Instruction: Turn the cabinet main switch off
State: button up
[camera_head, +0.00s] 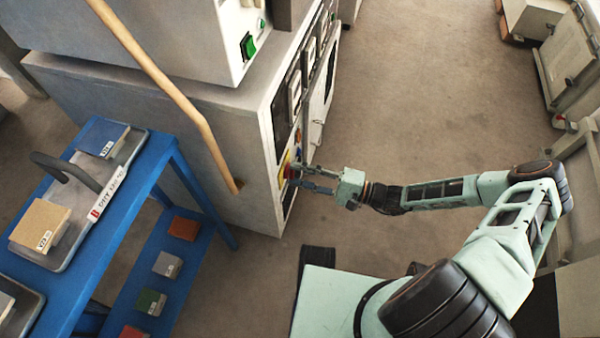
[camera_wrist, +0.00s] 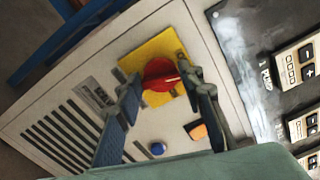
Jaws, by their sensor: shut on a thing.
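The cabinet (camera_head: 252,128) stands left of my arm, its front panel facing right. The main switch is a red rotary knob (camera_wrist: 160,74) on a yellow plate (camera_wrist: 148,52) in the wrist view. It shows small and red in the head view (camera_head: 290,171). My gripper (camera_head: 302,178) reaches the panel, and its fingers (camera_wrist: 160,80) stand on either side of the knob, shut on it. The right finger covers part of the knob's edge. The exact angle of the knob is hard to read.
A blue button (camera_wrist: 158,149) and an orange rocker (camera_wrist: 198,130) sit close to the knob. Vent slots (camera_wrist: 62,140) are on the left, a dark control panel (camera_wrist: 272,60) on the right. A blue cart (camera_head: 190,185) with tile samples stands left of the cabinet. Floor right of the cabinet is clear.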

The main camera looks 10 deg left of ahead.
jog(key=shift+n, duration=1.6)
jog(key=shift+f, duration=0.1)
jog(key=o, duration=1.2)
jog(key=shift+c, duration=0.2)
jog(key=s+d, duration=0.1)
jog(key=d, duration=1.1)
